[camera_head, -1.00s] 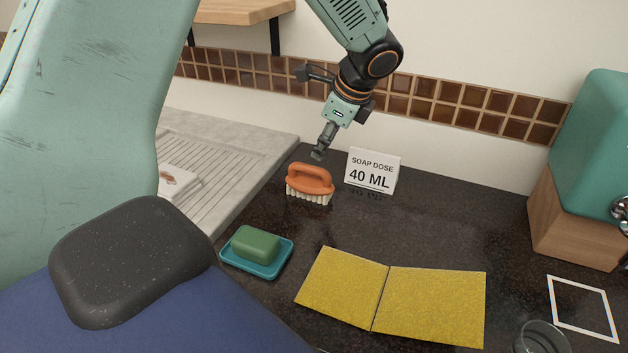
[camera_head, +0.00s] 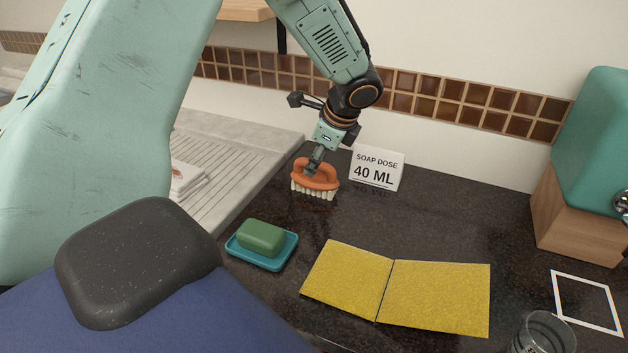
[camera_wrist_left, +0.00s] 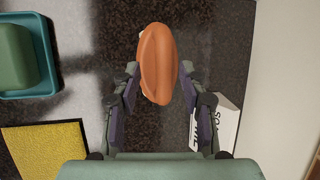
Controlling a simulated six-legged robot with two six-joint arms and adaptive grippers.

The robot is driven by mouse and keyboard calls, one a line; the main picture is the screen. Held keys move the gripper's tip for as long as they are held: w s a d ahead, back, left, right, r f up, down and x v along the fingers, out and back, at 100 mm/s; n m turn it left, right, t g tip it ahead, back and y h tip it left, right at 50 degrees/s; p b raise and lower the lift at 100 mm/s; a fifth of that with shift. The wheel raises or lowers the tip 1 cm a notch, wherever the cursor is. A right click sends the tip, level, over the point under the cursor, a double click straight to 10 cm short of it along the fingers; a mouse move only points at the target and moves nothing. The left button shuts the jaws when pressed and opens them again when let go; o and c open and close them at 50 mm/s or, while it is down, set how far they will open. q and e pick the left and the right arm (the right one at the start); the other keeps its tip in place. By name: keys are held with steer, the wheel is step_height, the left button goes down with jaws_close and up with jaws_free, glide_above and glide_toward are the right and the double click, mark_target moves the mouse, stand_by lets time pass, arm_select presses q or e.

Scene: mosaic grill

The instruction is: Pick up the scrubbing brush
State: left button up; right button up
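The scrubbing brush (camera_head: 316,181) has an orange looped handle and pale bristles. It stands bristles down on the dark counter, left of the soap dose sign. My left gripper (camera_head: 313,168) is at the brush's handle from above in the head view. In the left wrist view the brush (camera_wrist_left: 158,62) lies between and just beyond the two fingers of my left gripper (camera_wrist_left: 160,75). The fingers are spread apart, with gaps to either side of the handle. My right gripper is not in view.
A "SOAP DOSE 40 ML" sign (camera_head: 377,168) stands close right of the brush. A green soap on a teal dish (camera_head: 262,262), yellow cloths (camera_head: 437,298) and a glass (camera_head: 543,334) are nearer. A ribbed drainboard (camera_head: 232,165) lies left. A teal dispenser (camera_head: 592,140) stands right.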

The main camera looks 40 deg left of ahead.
arm_select(q)
steer(key=shift+w+a+f, duration=0.3)
steer(key=shift+w+f, duration=0.15)
steer(key=shift+w, duration=0.05)
steer(key=c, duration=0.4)
steer(key=shift+c, duration=0.9)
steer(key=shift+s+d+r, duration=0.25)
steer(key=shift+s+r, duration=0.1)
steer(key=shift+s, duration=0.05)
jaws_close()
steer(key=shift+w+a+f, duration=0.2)
steer(key=shift+w+f, duration=0.1)
steer(key=shift+w, duration=0.05)
steer(key=shift+s+d+r, duration=0.15)
steer(key=shift+s+r, duration=0.1)
steer(key=shift+r, duration=0.05)
step_height(320, 180, up, 10)
steer(key=p, duration=0.2)
steer(key=shift+w+f, duration=0.2)
steer(key=shift+o, duration=0.7)
jaws_free()
steer(key=shift+s+r, duration=0.1)
steer(key=shift+s, duration=0.05)
jaws_close()
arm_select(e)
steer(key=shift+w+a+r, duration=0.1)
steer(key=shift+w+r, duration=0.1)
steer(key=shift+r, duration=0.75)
